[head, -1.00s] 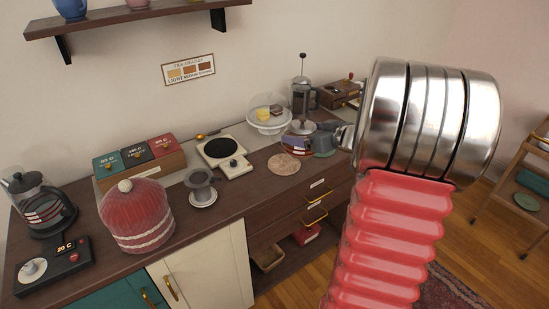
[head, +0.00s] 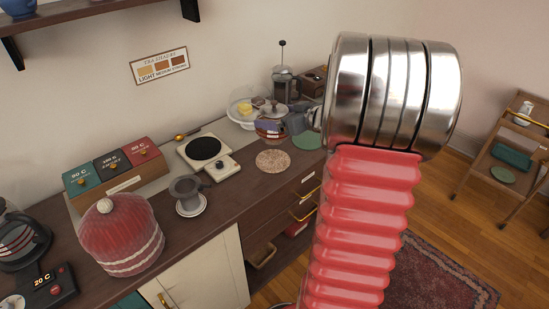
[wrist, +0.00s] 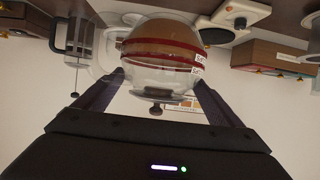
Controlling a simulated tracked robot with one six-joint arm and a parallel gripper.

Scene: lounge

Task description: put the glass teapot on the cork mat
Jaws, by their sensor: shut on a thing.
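The glass teapot (head: 269,130), with amber tea and red bands, is held by my gripper (head: 290,122) at the far part of the counter. In the wrist view the teapot (wrist: 160,55) sits between my two dark fingers, upside down in the picture. The round speckled cork mat (head: 273,161) lies flat and bare on the counter, just nearer than the teapot in the head view. The teapot is apart from the mat. The head view does not clearly show how high its base is. My arm hides part of the counter's right end.
A green round mat (head: 307,140) lies right of the teapot. A glass-domed cake stand (head: 241,110) and a French press (head: 284,85) stand close behind. A white scale-like plate (head: 207,153), a dripper (head: 187,193) and a red knitted cosy (head: 119,236) are left.

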